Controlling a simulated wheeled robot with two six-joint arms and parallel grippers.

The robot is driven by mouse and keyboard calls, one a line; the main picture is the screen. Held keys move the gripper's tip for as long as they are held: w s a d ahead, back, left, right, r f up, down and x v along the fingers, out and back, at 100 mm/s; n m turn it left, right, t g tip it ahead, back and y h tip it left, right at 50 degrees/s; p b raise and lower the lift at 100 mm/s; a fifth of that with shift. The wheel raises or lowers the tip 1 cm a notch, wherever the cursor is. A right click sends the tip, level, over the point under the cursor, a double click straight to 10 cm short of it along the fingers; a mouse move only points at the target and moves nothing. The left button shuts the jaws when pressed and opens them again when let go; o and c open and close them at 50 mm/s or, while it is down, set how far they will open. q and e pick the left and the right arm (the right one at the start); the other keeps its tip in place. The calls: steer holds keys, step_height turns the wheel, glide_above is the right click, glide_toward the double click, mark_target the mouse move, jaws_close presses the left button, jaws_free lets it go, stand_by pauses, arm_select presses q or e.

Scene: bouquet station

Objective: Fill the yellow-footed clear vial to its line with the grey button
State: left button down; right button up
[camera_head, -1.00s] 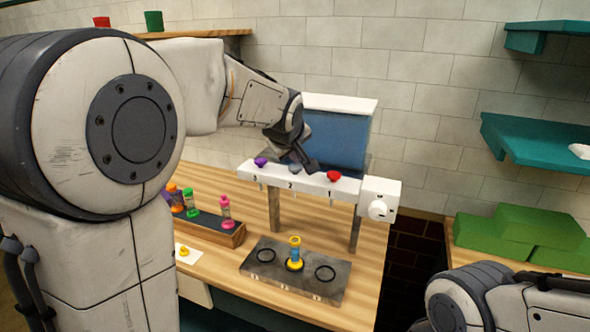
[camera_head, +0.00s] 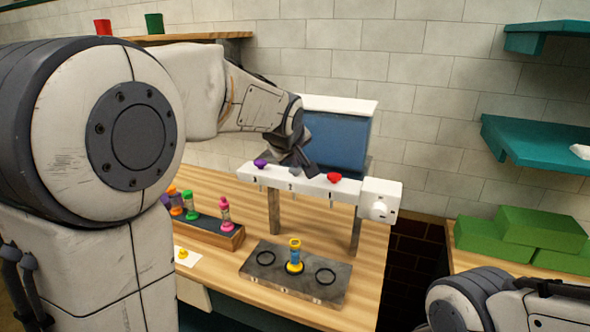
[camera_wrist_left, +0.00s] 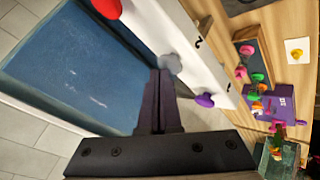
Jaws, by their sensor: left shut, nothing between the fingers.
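The yellow-footed clear vial (camera_head: 295,256) stands upright on the middle ring of the dark plate (camera_head: 258,283), below the white dispenser bar (camera_head: 312,186). Its middle looks blue; I cannot make out its line or level. My left gripper (camera_head: 306,168) is shut and empty, pointing down at the bar's middle. It hides the grey button in the head view. In the left wrist view the grey button (camera_wrist_left: 172,63) shows right at the fingertips (camera_wrist_left: 160,72); I cannot tell whether they touch.
A red button (camera_head: 334,177) and a purple button (camera_head: 260,163) flank the middle one. A blue tank (camera_head: 338,138) stands behind the bar. A wooden rack (camera_head: 232,238) with several coloured vials is at left. Green boxes (camera_head: 515,235) are at right.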

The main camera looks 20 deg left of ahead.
mark_target(296, 171)
arm_select(q)
steer(key=shift+f+b, duration=0.3)
steer(key=shift+f, duration=0.05)
stand_by(0.6)
steer(key=shift+r+p, duration=0.65)
steer(key=shift+r, duration=0.35)
steer(key=shift+r, duration=0.1)
step_height(296, 171, up, 5)
steer(key=p, duration=0.3)
steer(key=shift+p, duration=0.3)
stand_by(0.9)
